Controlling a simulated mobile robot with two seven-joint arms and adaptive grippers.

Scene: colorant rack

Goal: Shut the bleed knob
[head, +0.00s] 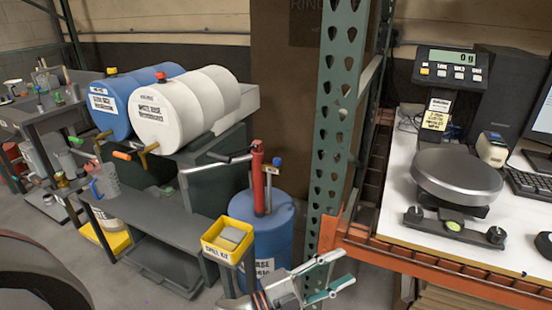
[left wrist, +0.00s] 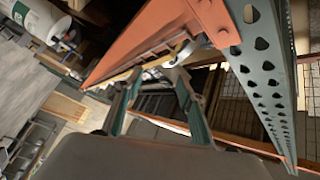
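A red hand pump (head: 258,180) stands upright on a blue drum (head: 278,222), with a long handle reaching left. A small knob with a blue top and yellow body (head: 276,163) sits just right of the pump. No knob is readably marked as the bleed knob, so I cannot tell which one it is. My left gripper (head: 348,267) is low in the head view, right of the blue drum and in front of the green post. Its fingers are apart and empty, as the left wrist view (left wrist: 158,74) also shows. My right gripper is not in view.
A yellow spill kit bin (head: 229,239) stands in front of the blue drum. The perforated green post (head: 336,120) and orange rack beam (head: 440,262) are close to my left gripper. A scale (head: 455,178) stands on the white bench. Two drums (head: 170,115) lie at left.

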